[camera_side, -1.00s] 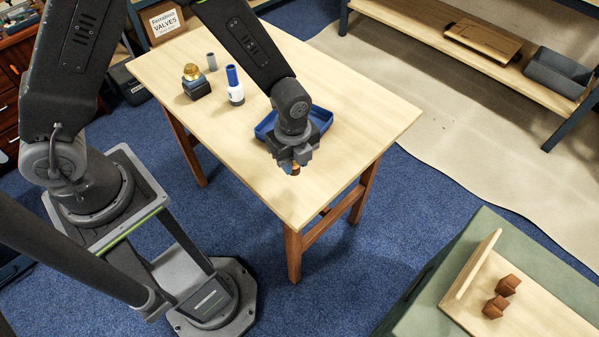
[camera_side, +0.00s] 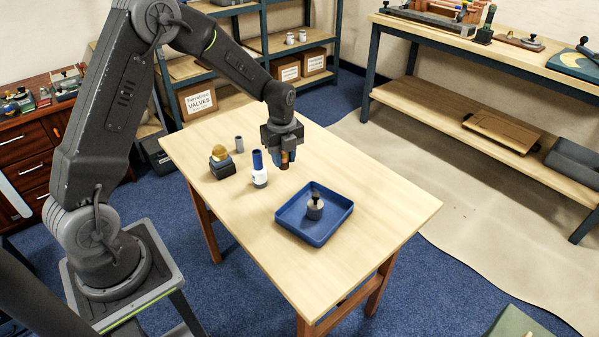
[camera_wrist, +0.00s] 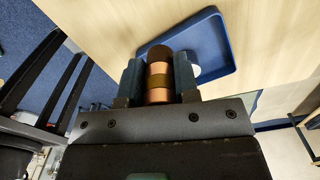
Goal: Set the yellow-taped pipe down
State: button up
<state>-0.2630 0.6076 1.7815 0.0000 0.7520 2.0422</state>
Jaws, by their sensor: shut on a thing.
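My gripper (camera_side: 284,152) is shut on a short copper pipe (camera_side: 284,161), which hangs below the fingers over the wooden table. In the wrist view the pipe (camera_wrist: 159,95) sits between the two fingers, with a dull yellow-brown tape band (camera_wrist: 159,82) around it and a dark end. The pipe appears clear of the table top (camera_side: 350,175), but the exact gap cannot be told. The bare wood under it is free.
A blue tray (camera_side: 341,227) holding a grey knobbed piece (camera_side: 315,209) stands nearer the camera. Left of the gripper are a white-and-blue bottle (camera_side: 259,172), a brass-domed dark block (camera_side: 221,162) and a grey cylinder (camera_side: 239,144). The table's right part is clear.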

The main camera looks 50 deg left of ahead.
jog(key=w+a, duration=0.4)
jog(key=a, duration=1.1)
send_over(300, 168)
notch_tip(300, 168, down, 7)
jog(key=shift+a+f, duration=0.1)
jog(key=shift+f, duration=1.9)
jog(key=o, duration=0.9)
jog(key=shift+f, duration=0.15)
